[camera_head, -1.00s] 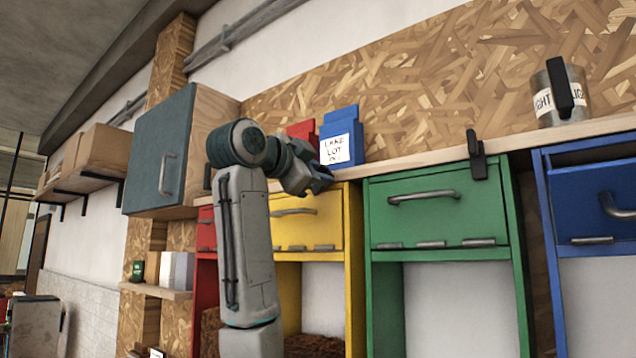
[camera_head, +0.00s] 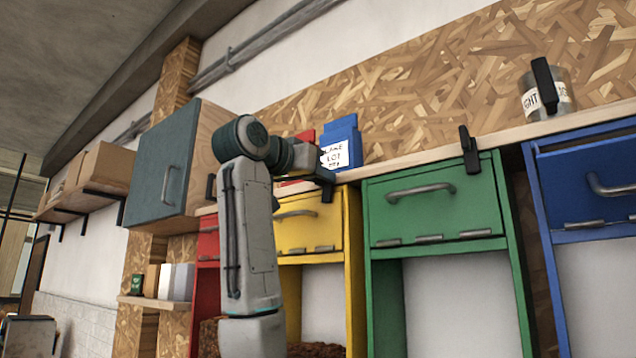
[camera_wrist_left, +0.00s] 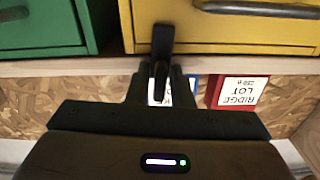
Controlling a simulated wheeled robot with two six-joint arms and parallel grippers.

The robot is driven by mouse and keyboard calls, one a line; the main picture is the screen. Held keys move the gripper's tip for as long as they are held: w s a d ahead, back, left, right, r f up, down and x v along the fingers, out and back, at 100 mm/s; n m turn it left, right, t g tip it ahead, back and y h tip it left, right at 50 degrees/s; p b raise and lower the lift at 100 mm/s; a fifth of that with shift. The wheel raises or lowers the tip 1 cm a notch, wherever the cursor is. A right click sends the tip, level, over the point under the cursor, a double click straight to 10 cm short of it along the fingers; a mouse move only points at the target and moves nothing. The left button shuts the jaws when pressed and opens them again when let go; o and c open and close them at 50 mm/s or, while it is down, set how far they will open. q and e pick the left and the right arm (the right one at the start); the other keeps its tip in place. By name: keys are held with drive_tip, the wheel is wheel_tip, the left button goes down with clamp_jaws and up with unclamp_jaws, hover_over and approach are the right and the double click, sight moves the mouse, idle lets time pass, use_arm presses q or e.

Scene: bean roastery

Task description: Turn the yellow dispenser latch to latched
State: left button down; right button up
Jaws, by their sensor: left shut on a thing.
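The yellow dispenser (camera_head: 311,228) stands between the red and green ones. Its front also fills the top right of the left wrist view (camera_wrist_left: 235,32), which sees the scene upside down. Its black latch (camera_wrist_left: 162,40) sits at the dispenser's edge and runs toward my gripper, roughly square to that edge. My left gripper (camera_wrist_left: 161,85) is shut on the free end of this latch. In the head view my left gripper (camera_head: 326,182) is at the dispenser's upper right corner, by the shelf edge. The latch is hard to separate from the dark fingers there.
The green dispenser (camera_head: 425,207) and blue dispenser (camera_head: 590,185) have upright black latches (camera_head: 468,150) (camera_head: 545,85). A blue box with a label (camera_head: 340,148) stands on the shelf close behind my gripper. A teal cabinet (camera_head: 160,165) hangs at left.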

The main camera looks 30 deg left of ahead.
use_arm(q)
drive_tip(key=shift+n, duration=0.7)
drive_tip(key=c, duration=1.6)
unclamp_jaws()
drive_tip(key=shift+o, duration=0.6)
drive_tip(key=shift+w, duration=0.15)
drive_tip(key=shift+b, duration=0.3)
drive_tip(key=shift+s+f, duration=0.1)
drive_tip(key=shift+s, duration=0.3)
drive_tip(key=s+b, duration=0.5)
drive_tip(key=s, duration=0.5)
drive_tip(key=shift+a, duration=0.4)
